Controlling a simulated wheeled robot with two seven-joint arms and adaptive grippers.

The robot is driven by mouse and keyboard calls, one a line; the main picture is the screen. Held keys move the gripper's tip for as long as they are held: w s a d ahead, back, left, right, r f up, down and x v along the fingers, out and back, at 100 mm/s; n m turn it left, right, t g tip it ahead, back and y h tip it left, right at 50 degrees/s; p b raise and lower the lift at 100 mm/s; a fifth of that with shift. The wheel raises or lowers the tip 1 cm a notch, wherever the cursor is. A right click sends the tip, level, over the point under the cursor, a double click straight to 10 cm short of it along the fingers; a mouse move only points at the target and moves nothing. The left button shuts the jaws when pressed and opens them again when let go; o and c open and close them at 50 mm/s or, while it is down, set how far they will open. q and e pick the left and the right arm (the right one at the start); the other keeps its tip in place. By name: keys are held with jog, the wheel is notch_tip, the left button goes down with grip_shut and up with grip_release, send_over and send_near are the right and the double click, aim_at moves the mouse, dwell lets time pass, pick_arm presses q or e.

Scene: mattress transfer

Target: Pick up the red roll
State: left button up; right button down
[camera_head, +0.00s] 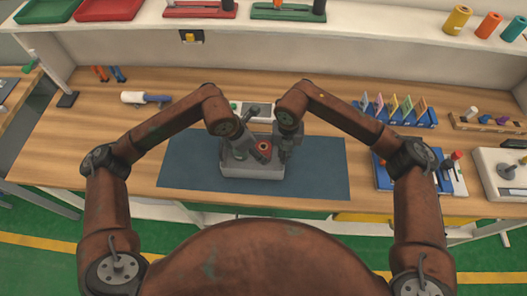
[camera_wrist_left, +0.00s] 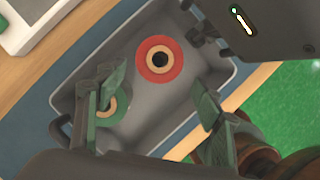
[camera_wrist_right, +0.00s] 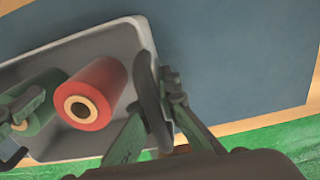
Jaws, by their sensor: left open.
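The red roll (camera_head: 263,146) stands upright in a grey bin (camera_head: 252,171) on the blue mat. It also shows in the left wrist view (camera_wrist_left: 160,60) and the right wrist view (camera_wrist_right: 94,95), with a tan core and dark hole. A green roll (camera_wrist_left: 112,106) is beside it in the bin, partly hidden by a left finger. My left gripper (camera_wrist_left: 158,98) is open and empty over the bin, its fingers spread to either side of the picture below the red roll. My right gripper (camera_wrist_right: 158,120) is at the bin's wall with a dark handle between its fingers; its grip is unclear.
The blue mat (camera_head: 320,170) is clear around the bin. Behind stands a white tray (camera_head: 260,112). A rack of coloured cards (camera_head: 398,112) is at right. A shelf above holds red and green trays and several rolls (camera_head: 457,20).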

pick_arm(q)
jog(key=shift+w+x, duration=0.2)
jog(key=shift+x, duration=1.35)
jog(key=shift+w+x, duration=0.2)
jog(key=shift+x, duration=1.3)
jog(key=shift+d+r, duration=0.1)
jog(key=shift+r, duration=0.05)
jog(key=c, duration=1.5)
